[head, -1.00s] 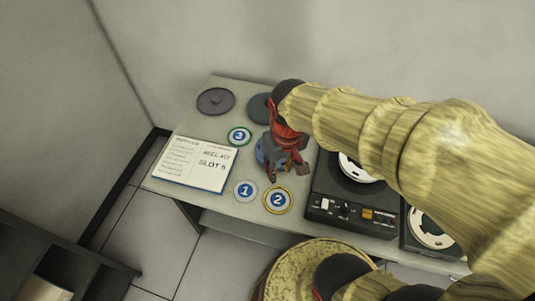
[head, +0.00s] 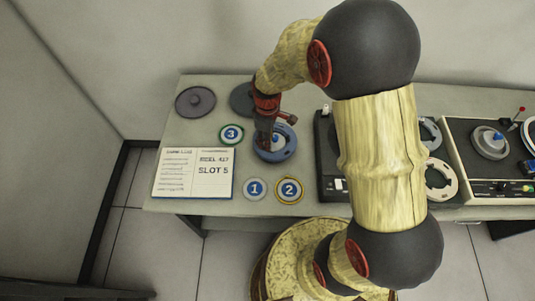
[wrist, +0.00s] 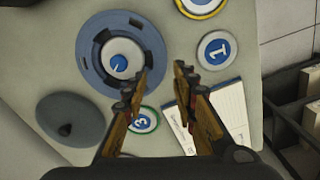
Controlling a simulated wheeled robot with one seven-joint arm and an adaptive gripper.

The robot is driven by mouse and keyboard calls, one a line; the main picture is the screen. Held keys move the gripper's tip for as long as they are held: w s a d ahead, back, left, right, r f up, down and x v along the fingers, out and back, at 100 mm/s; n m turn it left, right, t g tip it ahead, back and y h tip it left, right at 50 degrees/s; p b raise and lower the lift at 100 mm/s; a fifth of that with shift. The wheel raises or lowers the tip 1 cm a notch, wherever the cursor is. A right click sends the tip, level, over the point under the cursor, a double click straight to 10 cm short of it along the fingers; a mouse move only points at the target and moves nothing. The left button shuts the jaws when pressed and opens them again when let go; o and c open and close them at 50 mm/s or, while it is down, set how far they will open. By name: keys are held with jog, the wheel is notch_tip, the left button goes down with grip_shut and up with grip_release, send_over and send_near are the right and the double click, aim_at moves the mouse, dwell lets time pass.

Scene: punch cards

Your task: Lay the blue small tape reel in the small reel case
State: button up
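A round blue piece (head: 281,155) lies on the table, just right of the green-rimmed disc 3. In the wrist view this blue piece (wrist: 91,71) has dark notches around a pale hub with a blue centre. It looks like the blue small reel, but I cannot tell whether the small reel case is under or around it. My gripper (head: 268,138) points down over its left side.
A slate lid-like disc (wrist: 72,120) with a knob and a purple-grey one (head: 195,102) lie behind. Discs 1 (head: 255,189), 2 (head: 289,190) and 3 (head: 231,134) and an open booklet (head: 194,173) lie nearby. A tape deck (head: 331,180) stands right.

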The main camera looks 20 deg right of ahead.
aim_at(268, 155)
jog(key=shift+f+b, duration=2.9)
jog(key=shift+f, duration=1.65)
jog(key=shift+c, duration=0.7)
grip_shut()
jog(key=shift+r, duration=0.1)
jog(key=shift+r+p, duration=2.25)
jog(key=shift+r, duration=0.75)
